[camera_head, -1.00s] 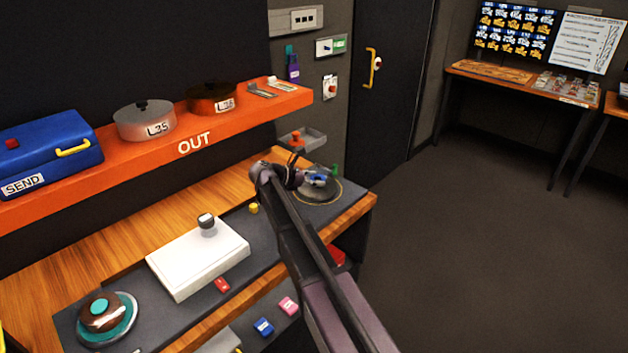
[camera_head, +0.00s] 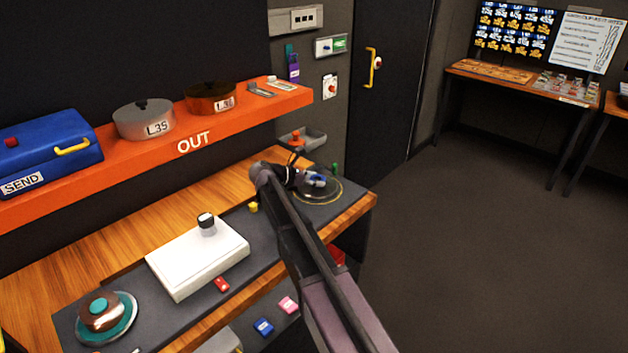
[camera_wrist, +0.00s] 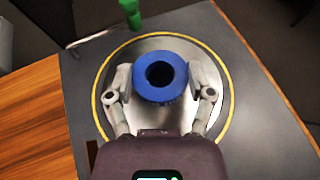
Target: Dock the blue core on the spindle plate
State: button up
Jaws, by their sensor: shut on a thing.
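In the wrist view my gripper (camera_wrist: 161,88) is shut on the blue core (camera_wrist: 160,98), a ring-shaped piece with a dark central hole. Its fingers grip it from the left and right. The core is over the middle of the round grey spindle plate (camera_wrist: 155,44), which has a yellow ring around it. I cannot tell whether the core touches the plate, and any spindle under it is hidden. In the head view the blue core (camera_head: 318,180) shows small beside my arm's end, with the plate (camera_head: 331,196) partly hidden.
A green piece (camera_wrist: 130,12) stands just beyond the plate. A white box (camera_head: 197,262) with a dark-and-white knob is on the bench mat. The orange OUT shelf (camera_head: 215,134) runs above the bench. A small yellow piece (camera_head: 253,207) lies near my arm.

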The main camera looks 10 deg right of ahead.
jog(key=shift+f+b, duration=0.4)
jog(key=shift+f, duration=0.05)
jog(key=o, duration=0.7)
jog(key=shift+c, duration=0.2)
jog(key=shift+a+r, duration=0.1)
jog(key=shift+p+v, duration=2.15)
jog(key=shift+v, duration=3.2)
